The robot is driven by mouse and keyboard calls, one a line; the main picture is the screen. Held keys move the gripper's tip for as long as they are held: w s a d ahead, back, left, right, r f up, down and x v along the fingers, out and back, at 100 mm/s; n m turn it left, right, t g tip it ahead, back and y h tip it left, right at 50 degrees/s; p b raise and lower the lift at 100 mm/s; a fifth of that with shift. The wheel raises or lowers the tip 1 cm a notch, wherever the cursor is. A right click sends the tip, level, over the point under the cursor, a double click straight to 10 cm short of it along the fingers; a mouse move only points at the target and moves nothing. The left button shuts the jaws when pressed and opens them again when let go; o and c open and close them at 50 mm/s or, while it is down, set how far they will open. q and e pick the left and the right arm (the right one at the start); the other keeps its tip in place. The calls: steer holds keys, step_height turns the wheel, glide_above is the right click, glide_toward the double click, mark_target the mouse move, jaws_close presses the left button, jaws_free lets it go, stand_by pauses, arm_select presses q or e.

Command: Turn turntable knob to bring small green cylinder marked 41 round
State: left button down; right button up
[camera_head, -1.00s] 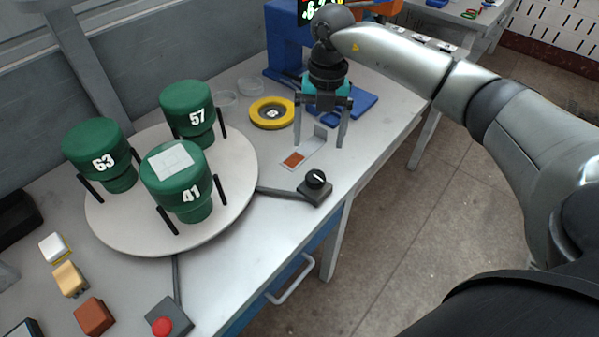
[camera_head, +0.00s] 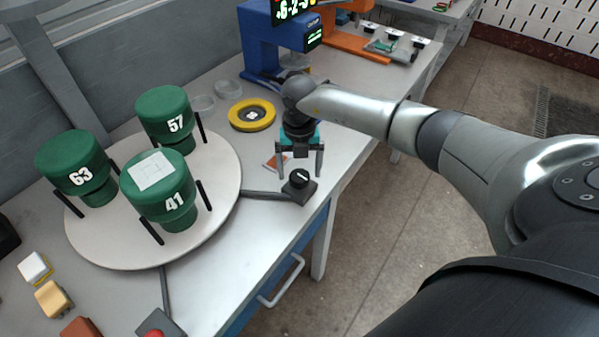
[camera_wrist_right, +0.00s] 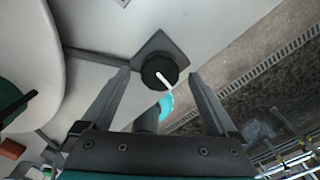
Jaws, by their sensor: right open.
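The black turntable knob (camera_head: 300,179) sits on a dark square base near the table's front edge. In the right wrist view the knob (camera_wrist_right: 160,71) with its white pointer line lies beyond and between my fingertips. My right gripper (camera_head: 301,176) is open and empty, with its fingers pointing down just above the knob. In the wrist view the open gripper (camera_wrist_right: 160,76) shows both fingers apart. The green cylinder marked 41 (camera_head: 160,190), with a pale square label on top, stands on the near right of the round turntable (camera_head: 110,252). My left gripper is not in view.
Green cylinders 57 (camera_head: 166,115) and 63 (camera_head: 74,165) share the turntable, between black posts. A yellow ring (camera_head: 236,122) and blue machine (camera_head: 258,50) are behind. A red button (camera_head: 154,332) and small blocks lie at the front left.

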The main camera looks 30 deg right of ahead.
steer(key=shift+f, duration=0.7)
steer(key=c, duration=1.4)
steer(key=shift+o, duration=0.2)
steer(key=shift+n, duration=0.6)
steer(key=o, duration=1.4)
steer(key=shift+c, duration=0.2)
steer(key=shift+r, duration=0.1)
